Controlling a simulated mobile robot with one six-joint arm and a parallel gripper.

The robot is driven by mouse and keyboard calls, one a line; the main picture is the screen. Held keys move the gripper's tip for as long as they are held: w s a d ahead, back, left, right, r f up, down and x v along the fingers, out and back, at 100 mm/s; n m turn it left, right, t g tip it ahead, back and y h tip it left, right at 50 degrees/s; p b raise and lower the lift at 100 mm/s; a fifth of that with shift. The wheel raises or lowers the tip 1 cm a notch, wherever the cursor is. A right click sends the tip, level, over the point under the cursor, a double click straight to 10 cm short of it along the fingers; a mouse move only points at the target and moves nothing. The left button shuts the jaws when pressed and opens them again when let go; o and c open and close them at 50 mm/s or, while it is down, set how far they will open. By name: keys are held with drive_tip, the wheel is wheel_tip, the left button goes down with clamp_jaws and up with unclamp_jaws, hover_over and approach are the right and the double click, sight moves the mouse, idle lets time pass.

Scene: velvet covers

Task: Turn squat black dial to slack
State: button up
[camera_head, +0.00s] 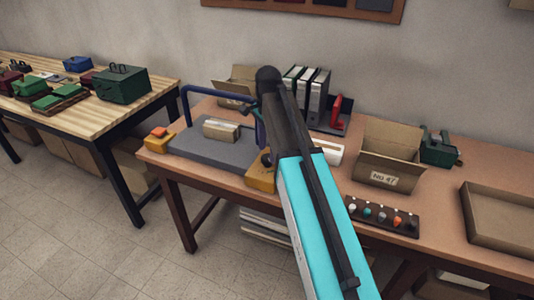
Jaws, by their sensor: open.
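A grey board (205,146) lies on the brown table with a blue bar frame (215,92) over it. A beige block (221,130) sits on the board. Yellow end blocks flank the board, one at the left (158,140) and one at the right (260,178). A small dark round knob (266,158) shows at the right yellow block, partly covered by my arm; it may be the squat black dial, but its marks cannot be read. My cyan and dark arm rises across the middle of the view. My gripper cannot be made out; the arm hides that area.
An open carton marked No 47 (389,158), a dark strip of coloured knobs (382,217) and a shallow tray (498,217) stand on the right. Binders (305,90) and a red-handled item (337,110) are behind. A wooden table (150,90) with green boxes stands left.

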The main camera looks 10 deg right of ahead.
drive_tip(key=shift+f, duration=1.25)
drive_tip(key=shift+c, duration=0.3)
drive_tip(key=c, duration=1)
